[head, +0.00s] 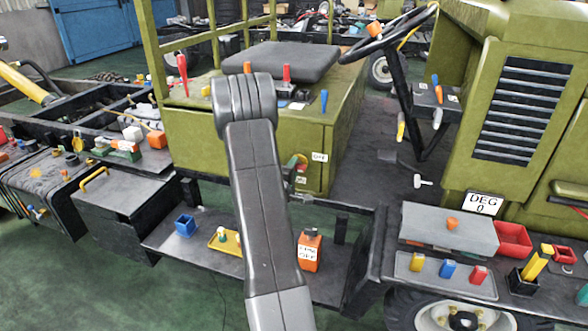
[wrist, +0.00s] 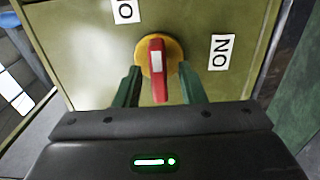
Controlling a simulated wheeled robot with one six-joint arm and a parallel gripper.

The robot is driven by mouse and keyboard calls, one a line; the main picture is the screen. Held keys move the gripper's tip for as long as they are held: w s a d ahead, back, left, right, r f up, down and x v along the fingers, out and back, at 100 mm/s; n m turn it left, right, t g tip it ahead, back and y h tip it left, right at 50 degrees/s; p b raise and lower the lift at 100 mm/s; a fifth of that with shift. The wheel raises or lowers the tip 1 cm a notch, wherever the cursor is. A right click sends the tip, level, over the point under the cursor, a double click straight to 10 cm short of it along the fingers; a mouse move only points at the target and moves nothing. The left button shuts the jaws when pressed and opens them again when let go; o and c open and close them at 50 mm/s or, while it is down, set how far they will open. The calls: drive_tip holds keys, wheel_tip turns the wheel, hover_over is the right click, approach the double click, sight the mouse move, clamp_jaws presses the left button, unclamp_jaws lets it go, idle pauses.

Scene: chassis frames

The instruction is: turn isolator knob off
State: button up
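The isolator knob (wrist: 157,68) is a red handle with a pale stripe on a yellow round plate (wrist: 174,52), set on an olive green panel. In the wrist view its handle runs nearly upright. My gripper (wrist: 159,74) is open, with one green finger on each side of the handle and a visible gap at each. A white label (wrist: 221,52) with turned lettering sits right of the knob, and another (wrist: 126,11) is cut off at the top edge. In the head view the knob (head: 300,160) shows small beside my arm, which hides part of the area.
A steering wheel (head: 388,34) and its column stand right of the panel. A grey seat (head: 281,61) is above.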

drive_tip(key=b+v, duration=0.1)
drive_tip(key=v, duration=1.2)
drive_tip(key=p+x, duration=0.1)
drive_tip(key=x, duration=1.3)
drive_tip(key=shift+s, duration=0.1)
